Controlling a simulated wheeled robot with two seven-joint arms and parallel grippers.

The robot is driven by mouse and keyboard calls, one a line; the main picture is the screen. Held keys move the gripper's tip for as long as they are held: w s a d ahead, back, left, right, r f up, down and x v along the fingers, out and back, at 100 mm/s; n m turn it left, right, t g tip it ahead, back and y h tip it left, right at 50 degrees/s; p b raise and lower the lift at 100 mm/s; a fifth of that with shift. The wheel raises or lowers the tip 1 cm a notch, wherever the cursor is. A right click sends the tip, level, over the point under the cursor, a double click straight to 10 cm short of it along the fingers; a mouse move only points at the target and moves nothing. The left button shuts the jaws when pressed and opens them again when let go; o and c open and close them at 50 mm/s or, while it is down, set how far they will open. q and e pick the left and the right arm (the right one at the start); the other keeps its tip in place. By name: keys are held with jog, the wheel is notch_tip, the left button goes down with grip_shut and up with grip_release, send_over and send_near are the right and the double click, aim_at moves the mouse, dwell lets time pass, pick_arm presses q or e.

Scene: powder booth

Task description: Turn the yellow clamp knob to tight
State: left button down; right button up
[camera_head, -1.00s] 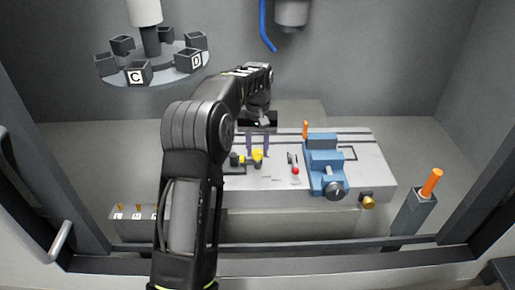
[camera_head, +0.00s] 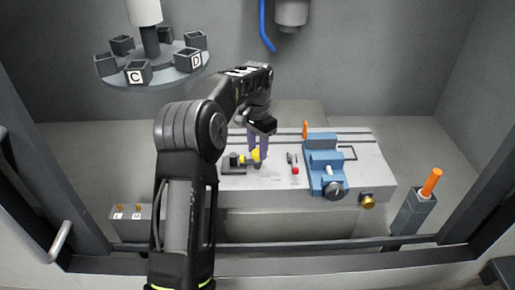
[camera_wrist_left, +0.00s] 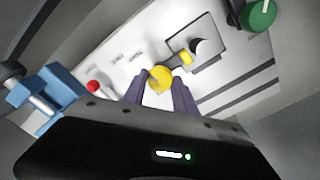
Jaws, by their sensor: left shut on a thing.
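The yellow clamp knob (camera_head: 256,154) stands on the grey bench, left of the blue vise, in the head view. In the left wrist view the knob (camera_wrist_left: 160,78) is a round yellow head between two purple fingers. My left gripper (camera_head: 257,157) comes down from above and is shut on the knob, one finger at each side. It also shows in the left wrist view (camera_wrist_left: 158,84). The marks the knob points to are too small to read, so I cannot tell its setting. My right gripper is not in view.
The blue vise (camera_head: 322,160) stands to the right, with a small red-tipped lever (camera_head: 295,170) between it and the knob. A dark fixture (camera_head: 233,160) sits just left of the knob. An orange-handled post (camera_head: 431,183) stands at the far right. A carousel (camera_head: 190,62) hangs behind left.

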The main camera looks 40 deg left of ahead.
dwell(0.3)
pick_arm(q)
jog(key=c, duration=1)
grip_release()
jog(key=shift+o, duration=0.2)
jog(key=shift+r, duration=0.1)
